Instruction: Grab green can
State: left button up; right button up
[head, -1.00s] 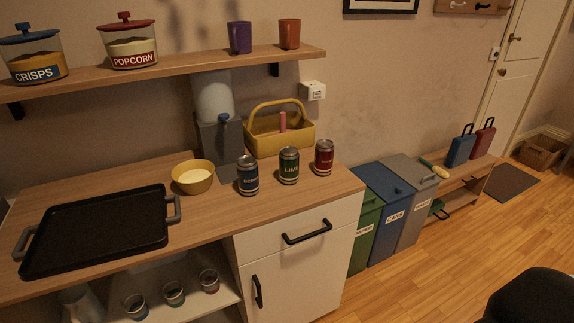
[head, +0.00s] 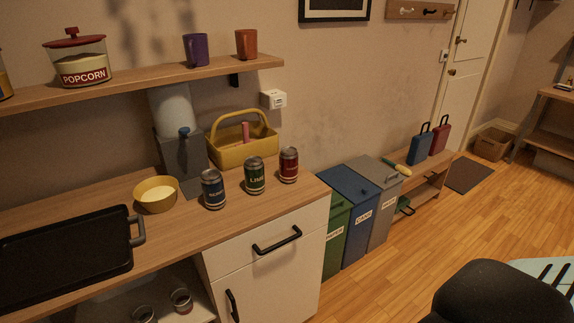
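The green can (head: 254,175), with a lime label, stands upright on the wooden counter (head: 228,213). It is between a blue can (head: 213,189) on its left and a red can (head: 288,165) on its right, with small gaps between them. All three stand near the counter's right end. Neither of my grippers shows in the head view.
A yellow caddy (head: 242,146) and a grey dispenser (head: 180,157) stand behind the cans. A yellow bowl (head: 156,194) and a black tray (head: 65,258) are to the left. A shelf (head: 140,86) hangs above. A black chair (head: 490,292) is at lower right.

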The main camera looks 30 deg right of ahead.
aim_at(254, 166)
jog(key=i+l, duration=0.15)
jog(key=l, duration=0.4)
jog(key=i+l+u, duration=0.1)
jog(key=l, duration=0.45)
jog(key=i+l, duration=0.2)
jog(key=l, duration=0.4)
jog(key=i+l, duration=0.15)
jog(key=l, duration=0.4)
jog(key=i+l+u, duration=0.1)
jog(key=l, duration=0.5)
jog(key=i+l, duration=0.15)
jog(key=l, duration=0.4)
jog(key=i+l+u, duration=0.1)
jog(key=l, duration=0.5)
jog(key=i+l, duration=0.1)
jog(key=l, duration=0.5)
